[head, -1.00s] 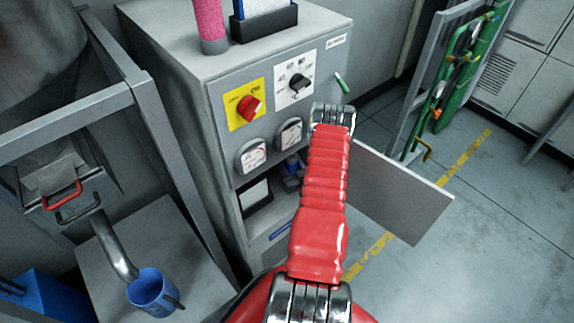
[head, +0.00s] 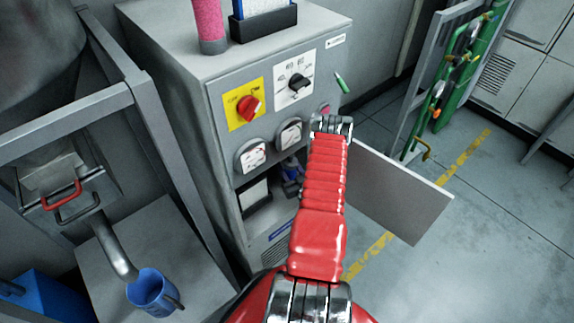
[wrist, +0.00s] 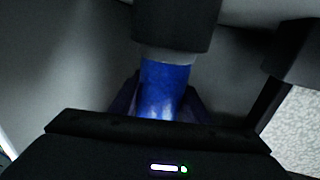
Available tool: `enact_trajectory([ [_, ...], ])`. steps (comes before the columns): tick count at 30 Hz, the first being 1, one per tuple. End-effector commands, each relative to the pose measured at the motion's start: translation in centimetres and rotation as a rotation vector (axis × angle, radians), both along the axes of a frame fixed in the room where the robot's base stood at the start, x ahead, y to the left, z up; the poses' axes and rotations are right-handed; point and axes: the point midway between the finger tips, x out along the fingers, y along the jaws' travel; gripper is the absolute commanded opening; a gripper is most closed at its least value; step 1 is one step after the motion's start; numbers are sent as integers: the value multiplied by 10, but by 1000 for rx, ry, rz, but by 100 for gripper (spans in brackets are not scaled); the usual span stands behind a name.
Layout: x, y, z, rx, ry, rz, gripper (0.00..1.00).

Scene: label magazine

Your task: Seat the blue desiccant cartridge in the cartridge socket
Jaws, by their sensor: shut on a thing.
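The blue desiccant cartridge (wrist: 165,88) stands upright between the fingers of my gripper (wrist: 160,105) in the wrist view. My gripper is shut on it. A dark round fitting (wrist: 175,25), apparently the cartridge socket, is directly above the cartridge, with a pale grey ring between them. I cannot tell whether the cartridge's top is inside the fitting or only under it. In the head view a small blue shape (head: 291,171) shows inside the cabinet's open bay, partly hidden by my red arm; it may be the cartridge or my gripper.
The grey cabinet (head: 190,110) has a yellow-plated red switch (head: 249,106), a black dial (head: 298,81) and two gauges above the bay. Its door (head: 400,195) is open to the right. A dark block (wrist: 290,50) and a whitish panel (wrist: 298,130) are at right in the wrist view.

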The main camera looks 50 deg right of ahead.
Motion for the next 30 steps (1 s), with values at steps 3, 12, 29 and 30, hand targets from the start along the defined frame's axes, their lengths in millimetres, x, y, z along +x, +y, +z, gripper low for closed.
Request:
enact_trajectory([
  [3, 0, 0, -3, 0, 0, 0, 11],
  [12, 0, 0, -12, 0, -1, 0, 11],
  [29, 0, 0, -15, 0, 0, 0, 50],
  [30, 0, 0, -15, 0, 0, 0, 53],
])
